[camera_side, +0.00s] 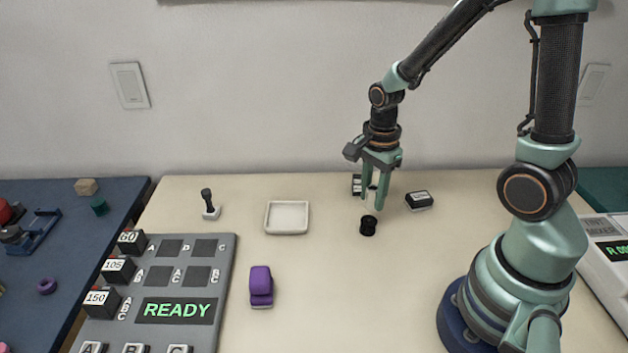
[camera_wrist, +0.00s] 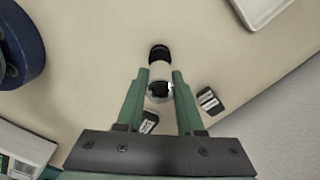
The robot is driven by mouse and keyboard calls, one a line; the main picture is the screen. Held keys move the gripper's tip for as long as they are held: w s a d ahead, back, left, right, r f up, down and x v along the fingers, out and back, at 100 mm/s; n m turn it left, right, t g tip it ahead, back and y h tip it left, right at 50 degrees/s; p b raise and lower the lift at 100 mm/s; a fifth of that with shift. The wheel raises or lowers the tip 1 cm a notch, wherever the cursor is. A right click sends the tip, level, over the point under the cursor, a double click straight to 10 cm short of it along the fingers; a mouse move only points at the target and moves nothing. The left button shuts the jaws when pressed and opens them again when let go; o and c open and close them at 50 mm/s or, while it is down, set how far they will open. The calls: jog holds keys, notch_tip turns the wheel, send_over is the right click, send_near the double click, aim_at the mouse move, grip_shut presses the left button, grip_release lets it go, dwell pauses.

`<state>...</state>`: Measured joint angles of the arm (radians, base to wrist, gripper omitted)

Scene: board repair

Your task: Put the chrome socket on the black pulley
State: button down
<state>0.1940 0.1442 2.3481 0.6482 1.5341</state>
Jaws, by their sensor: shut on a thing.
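The black pulley (camera_side: 368,226) stands on the pale table just below my gripper (camera_side: 371,203) in the side view. The pulley also shows in the wrist view (camera_wrist: 159,52), just beyond the fingertips. My gripper (camera_wrist: 160,78) is shut on the chrome socket (camera_wrist: 160,72), a bright short cylinder between the two green fingers in the wrist view. The socket overlaps the lower edge of the pulley in that view. I cannot tell whether they touch. In the side view the socket is hard to make out between the fingers.
Black blocks with white labels stand right of my gripper (camera_side: 419,201) and behind it (camera_side: 356,185). A white tray (camera_side: 287,230), a purple object (camera_side: 261,287) and a dark-handled stamp (camera_side: 209,204) lie to the left. A grey panel (camera_side: 226,300) reads READY.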

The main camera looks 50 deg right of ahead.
aim_at(371, 208)
jog(key=shift+f, duration=1.9)
jog(key=shift+f, duration=0.15)
jog(key=c, duration=0.5)
grip_release()
jog(key=shift+c, duration=0.2)
